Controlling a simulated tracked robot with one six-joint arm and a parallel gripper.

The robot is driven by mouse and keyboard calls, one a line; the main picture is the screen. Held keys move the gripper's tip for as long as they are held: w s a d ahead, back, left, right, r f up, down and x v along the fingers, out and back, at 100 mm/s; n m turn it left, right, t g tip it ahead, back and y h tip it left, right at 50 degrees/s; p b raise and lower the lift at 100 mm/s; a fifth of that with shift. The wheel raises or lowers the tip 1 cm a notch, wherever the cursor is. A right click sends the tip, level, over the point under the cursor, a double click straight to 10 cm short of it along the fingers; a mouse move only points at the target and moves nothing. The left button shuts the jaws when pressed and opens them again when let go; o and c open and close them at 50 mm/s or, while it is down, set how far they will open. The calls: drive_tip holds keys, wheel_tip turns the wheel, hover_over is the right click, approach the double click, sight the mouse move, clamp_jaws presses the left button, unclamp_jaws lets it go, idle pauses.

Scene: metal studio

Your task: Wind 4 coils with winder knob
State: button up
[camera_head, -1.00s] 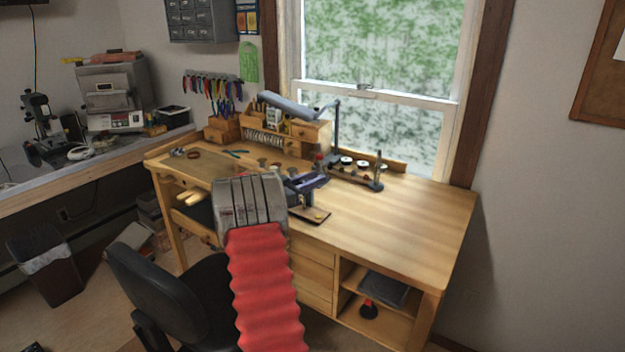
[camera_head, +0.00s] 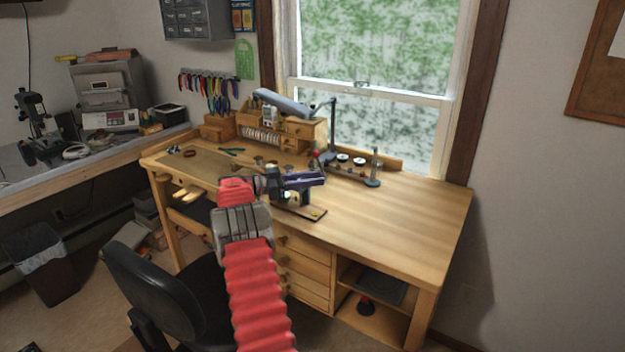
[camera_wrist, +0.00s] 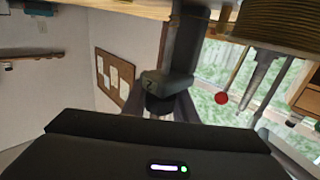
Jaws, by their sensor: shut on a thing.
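The winder (camera_head: 303,180) stands on the front part of the bench, with a purple-blue upper part and a dark flat base (camera_head: 308,211). My gripper (camera_head: 267,184) is at its left side, small and partly hidden by my arm in the head view. In the wrist view, my gripper (camera_wrist: 162,108) is shut on a dark grey part of the winder, the knob (camera_wrist: 166,84), which sits between the two fingers. A gold ribbed cylinder (camera_wrist: 275,24) at the top right looks wound with wire. I cannot count its coils.
The bench (camera_head: 400,215) is clear on its right side. A rack with white-topped spools (camera_head: 350,160) stands behind the winder, near the window. A black chair (camera_head: 150,290) is at the front left. A red ball (camera_wrist: 221,98) shows beside the fingers in the wrist view.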

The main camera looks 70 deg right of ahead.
drive_tip(key=shift+a+m+g+y, duration=0.45)
drive_tip(key=shift+m+g+y, duration=0.35)
drive_tip(key=shift+y, duration=0.4)
drive_tip(key=o, duration=1)
drive_tip(key=shift+o, duration=0.2)
drive_tip(key=shift+s+d, duration=0.1)
wheel_tip(320, 180, up, 10)
